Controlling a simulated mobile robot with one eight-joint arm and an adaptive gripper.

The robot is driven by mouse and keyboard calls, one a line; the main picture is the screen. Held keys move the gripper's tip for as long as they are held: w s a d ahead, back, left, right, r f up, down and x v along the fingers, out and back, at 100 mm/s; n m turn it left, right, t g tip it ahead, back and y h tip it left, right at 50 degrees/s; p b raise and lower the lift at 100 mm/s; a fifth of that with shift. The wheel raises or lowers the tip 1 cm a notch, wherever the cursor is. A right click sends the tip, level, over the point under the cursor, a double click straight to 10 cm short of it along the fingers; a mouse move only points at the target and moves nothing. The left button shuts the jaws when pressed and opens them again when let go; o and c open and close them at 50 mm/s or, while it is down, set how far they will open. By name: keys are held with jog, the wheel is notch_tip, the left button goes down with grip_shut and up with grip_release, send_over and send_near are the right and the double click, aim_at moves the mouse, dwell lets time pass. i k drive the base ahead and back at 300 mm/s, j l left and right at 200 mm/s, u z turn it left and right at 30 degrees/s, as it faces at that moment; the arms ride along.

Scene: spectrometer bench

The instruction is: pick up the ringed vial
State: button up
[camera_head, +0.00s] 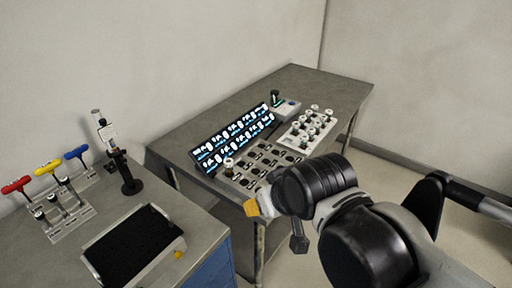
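Several white-capped vials stand in a white rack (310,130) at the right of the far bench. One vial (229,167) stands at the left end of a grey slotted tray (262,163), apart from the others. Another dark vial (275,97) stands at a small box behind. More vials stand in a rack (64,212) on the left bench. The vials are too small to tell which has a ring. My gripper (298,243) is in front of the far bench's near edge, partly hidden by my arm. Its fingers are unclear, and I see nothing held.
A lit panel with rows of icons (233,137) stands behind the slotted tray. The left bench holds a black-topped tray (133,246), a dark stand (130,184) and red, yellow and blue handles (48,168). The far bench's back left (195,120) is clear.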

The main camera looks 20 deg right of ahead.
aim_at(315, 108)
jog(key=i+l, duration=0.15)
jog(key=l, duration=0.25)
jog(key=i+l+z, duration=0.1)
jog(key=l, duration=0.35)
jog(key=i+l, duration=0.15)
jog(key=l, duration=0.25)
jog(key=i+l, duration=0.15)
jog(key=l, duration=0.25)
jog(key=i+l+z, duration=0.1)
jog(key=l, duration=0.3)
